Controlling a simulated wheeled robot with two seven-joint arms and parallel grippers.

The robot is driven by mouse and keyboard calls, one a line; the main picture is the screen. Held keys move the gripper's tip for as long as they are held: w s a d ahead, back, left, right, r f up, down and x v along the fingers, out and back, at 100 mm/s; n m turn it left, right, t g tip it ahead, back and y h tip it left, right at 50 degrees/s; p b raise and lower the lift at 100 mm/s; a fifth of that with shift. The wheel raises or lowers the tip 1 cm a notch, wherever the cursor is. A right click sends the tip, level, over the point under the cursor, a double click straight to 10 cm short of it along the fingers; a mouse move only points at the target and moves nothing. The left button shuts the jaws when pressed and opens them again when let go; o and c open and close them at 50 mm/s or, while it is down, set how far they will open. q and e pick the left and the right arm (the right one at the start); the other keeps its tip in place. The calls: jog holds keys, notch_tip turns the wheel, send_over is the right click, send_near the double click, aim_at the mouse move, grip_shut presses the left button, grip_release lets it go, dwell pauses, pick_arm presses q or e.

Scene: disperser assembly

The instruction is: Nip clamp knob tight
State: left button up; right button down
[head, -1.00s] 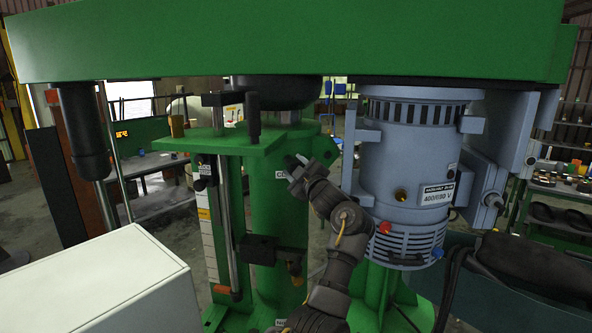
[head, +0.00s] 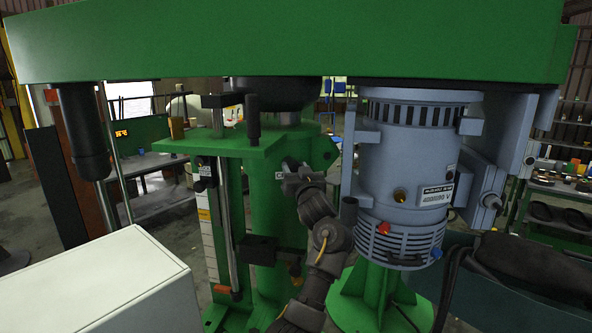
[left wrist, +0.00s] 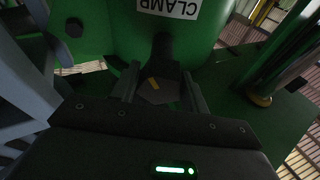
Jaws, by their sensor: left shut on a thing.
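The clamp knob (left wrist: 158,92) is dark with a yellow mark on its face. It shows in the left wrist view, on a dark stem against the green column (left wrist: 190,40). A white label reading CLAMP (left wrist: 168,8) appears upside down above it. My left gripper (left wrist: 160,93) has one finger on each side of the knob and is shut on it. In the head view my left gripper (head: 292,179) is at the right side of the green column (head: 268,212) and hides the knob. My right gripper is not in view.
A grey-blue motor (head: 405,150) stands close to the right of my left arm. A green beam (head: 290,40) spans overhead. A scale with a rod (head: 225,230) is left of the column. A white cabinet (head: 95,285) fills the lower left.

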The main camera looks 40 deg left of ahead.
pick_arm(q)
jog(key=m+t+h, duration=0.1)
jog(key=m, duration=0.4)
jog(key=shift+f+m, duration=0.1)
jog(key=shift+m, duration=0.3)
dwell(0.4)
jog(key=o, duration=1)
jog(key=b+v, duration=0.4)
jog(key=v, duration=0.6)
jog(key=shift+s+d, duration=0.25)
jog(key=shift+s, duration=0.1)
